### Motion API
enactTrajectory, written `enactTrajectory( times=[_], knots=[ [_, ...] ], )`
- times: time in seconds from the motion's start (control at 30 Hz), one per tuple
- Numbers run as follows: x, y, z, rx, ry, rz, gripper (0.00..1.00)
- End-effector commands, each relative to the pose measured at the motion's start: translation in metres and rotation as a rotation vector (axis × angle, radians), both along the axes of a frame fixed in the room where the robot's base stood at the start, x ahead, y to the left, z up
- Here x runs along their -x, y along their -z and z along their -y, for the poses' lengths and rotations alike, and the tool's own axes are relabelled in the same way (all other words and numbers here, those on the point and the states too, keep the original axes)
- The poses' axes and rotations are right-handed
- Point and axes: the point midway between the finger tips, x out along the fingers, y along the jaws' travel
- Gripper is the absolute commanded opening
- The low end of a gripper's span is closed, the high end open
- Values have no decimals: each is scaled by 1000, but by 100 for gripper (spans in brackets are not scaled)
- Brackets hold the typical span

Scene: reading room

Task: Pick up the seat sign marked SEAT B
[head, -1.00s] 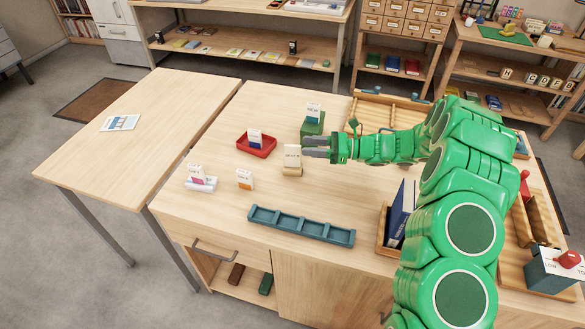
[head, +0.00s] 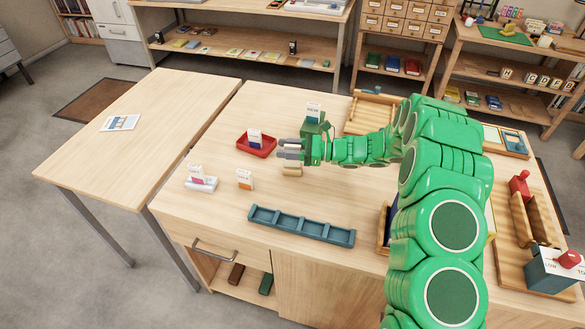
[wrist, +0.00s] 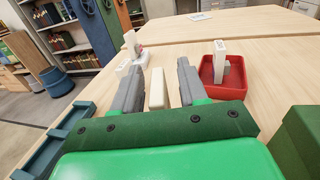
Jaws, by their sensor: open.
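My gripper (head: 289,149) is open above a small wooden block stand (head: 292,170) on the table. Other small signs are a card on a green block (head: 313,111), a card in a red tray (head: 254,136), a card on a white base (head: 195,172) and an orange-marked card (head: 244,178). The lettering is too small to tell which is SEAT B.
The red tray (head: 264,152) also shows close to the right finger in the wrist view (wrist: 236,84). The green block (head: 313,126) stands just behind my gripper. A long blue-grey compartment tray (head: 300,228) lies in front. A second table (head: 150,130) at left is mostly clear.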

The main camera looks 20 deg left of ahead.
Motion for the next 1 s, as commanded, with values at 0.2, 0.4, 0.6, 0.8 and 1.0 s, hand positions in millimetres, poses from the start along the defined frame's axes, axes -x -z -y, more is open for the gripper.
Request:
enactTrajectory(
  times=[0.2,0.4,0.6,0.8,1.0],
  knots=[
    [0,0,-1,0,0,0,43],
    [0,0,-1,0,0,-1,13],
    [0,0,-1,0,0,-1,0],
    [0,0,-1,0,0,-1,0],
    [0,-2,-1,0,0,0,0]
  ],
)
